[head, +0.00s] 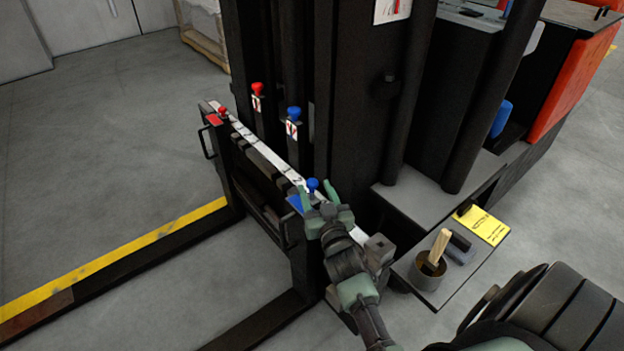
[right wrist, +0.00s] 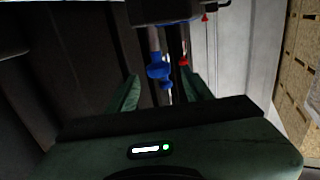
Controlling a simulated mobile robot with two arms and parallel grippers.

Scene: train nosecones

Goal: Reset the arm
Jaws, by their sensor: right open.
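My right gripper (head: 318,194) is at the near end of a white numbered strip on the forklift carriage, with its green fingers apart. A small blue knob (head: 313,184) shows between or just behind the fingers, and I cannot tell its exact depth. In the right wrist view the open fingers (right wrist: 160,95) are apart, with blue knobs (right wrist: 158,70) beyond them and no contact visible. A taller blue knob (head: 293,114) and a red knob (head: 257,88) stand behind the strip. A smaller red knob (head: 223,112) is at the strip's far end. My left gripper is not in view.
The black forklift mast (head: 290,60) rises right behind the knobs. A grey side shelf (head: 455,265) holds a cup (head: 428,273) with wooden sticks and a yellow card (head: 482,225). A fork with a yellow stripe (head: 150,238) runs left. Open floor (head: 110,140) lies at left.

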